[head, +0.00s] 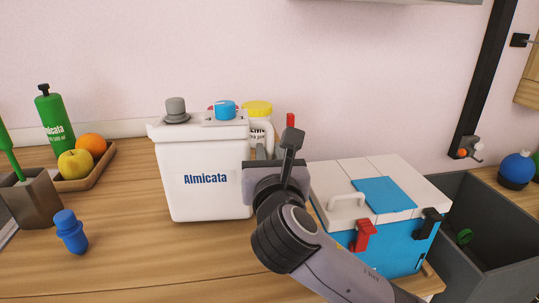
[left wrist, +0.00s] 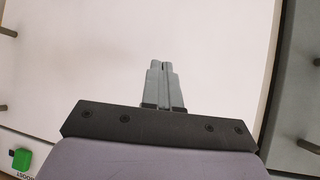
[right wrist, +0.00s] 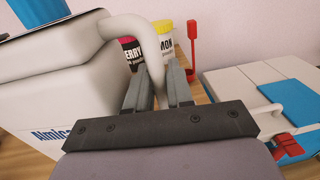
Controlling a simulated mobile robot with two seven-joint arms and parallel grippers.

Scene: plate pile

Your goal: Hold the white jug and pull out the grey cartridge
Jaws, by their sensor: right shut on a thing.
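The white jug (head: 207,190), lettered "Almicata", stands upright on the counter. The grey cartridge (head: 176,111) sits in its top at the left, its round knob showing and its lower part hidden. A blue cap (head: 225,110) is on the right of the jug's top and also shows in the right wrist view (right wrist: 38,10). My right gripper (right wrist: 160,85) is shut on the jug's white handle (right wrist: 140,35), at the jug's right side. My left gripper (left wrist: 164,66) shows only in the left wrist view, shut and empty, over a blurred pale surface.
Powder jars (right wrist: 165,38) stand behind the jug. A blue and white cooler (head: 395,240) is right of my right arm. A green bottle (head: 54,125), a fruit tray (head: 92,173) and a blue stoppered bottle (head: 70,232) stand left. Counter space in front of the jug is clear.

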